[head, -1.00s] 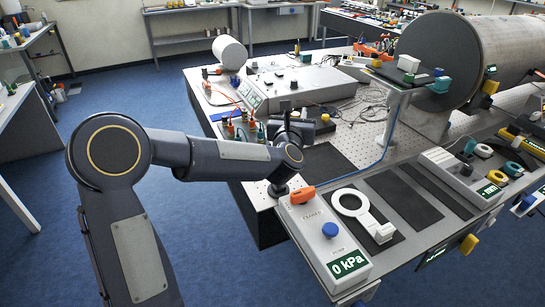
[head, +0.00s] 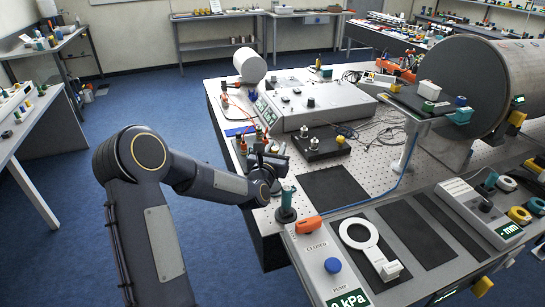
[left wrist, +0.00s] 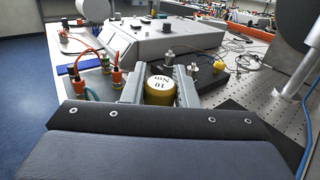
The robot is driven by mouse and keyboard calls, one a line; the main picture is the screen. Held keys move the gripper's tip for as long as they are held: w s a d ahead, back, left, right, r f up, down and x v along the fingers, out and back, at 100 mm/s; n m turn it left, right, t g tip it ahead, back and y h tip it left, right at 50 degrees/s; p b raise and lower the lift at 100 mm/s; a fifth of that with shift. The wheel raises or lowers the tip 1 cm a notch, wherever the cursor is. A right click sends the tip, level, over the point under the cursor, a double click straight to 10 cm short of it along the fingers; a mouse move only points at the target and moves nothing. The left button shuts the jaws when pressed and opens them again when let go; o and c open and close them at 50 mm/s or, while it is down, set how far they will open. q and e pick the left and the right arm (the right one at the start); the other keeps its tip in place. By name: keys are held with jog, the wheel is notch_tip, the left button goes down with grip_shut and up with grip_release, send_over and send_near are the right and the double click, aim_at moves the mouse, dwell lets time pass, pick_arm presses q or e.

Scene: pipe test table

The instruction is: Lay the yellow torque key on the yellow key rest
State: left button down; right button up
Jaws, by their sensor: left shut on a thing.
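My left gripper (head: 271,158) is over the left edge of the pegboard table in the head view. In the left wrist view its two fingers (left wrist: 157,80) are shut on the yellow torque key (left wrist: 158,92), whose round end reads "10 Nm". The rest of the key is hidden below the gripper, and I cannot make it out in the head view. I cannot surely identify the yellow key rest; a yellow ring-shaped piece (head: 519,215) is on the right-hand panel. My right gripper is not in view.
A black block (head: 322,146) with silver posts and a yellow knob stands right of the gripper. A teal-handled tool (head: 287,203) stands upright close to my arm. Red-topped fittings (head: 240,145) are just left. A dark mat (head: 333,188) is bare.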

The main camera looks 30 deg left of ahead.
pick_arm(q)
jog(key=shift+a+f, duration=0.4)
jog(key=shift+f, duration=0.1)
jog(key=f+p, duration=0.1)
jog(key=f, duration=0.2)
jog(key=shift+a+p, duration=0.2)
jog(key=shift+p, duration=0.2)
jog(key=shift+f, duration=0.25)
jog(key=shift+f+b, duration=0.15)
jog(key=shift+b, duration=0.2)
jog(key=c, duration=1.1)
grip_release()
jog(key=shift+c, duration=0.2)
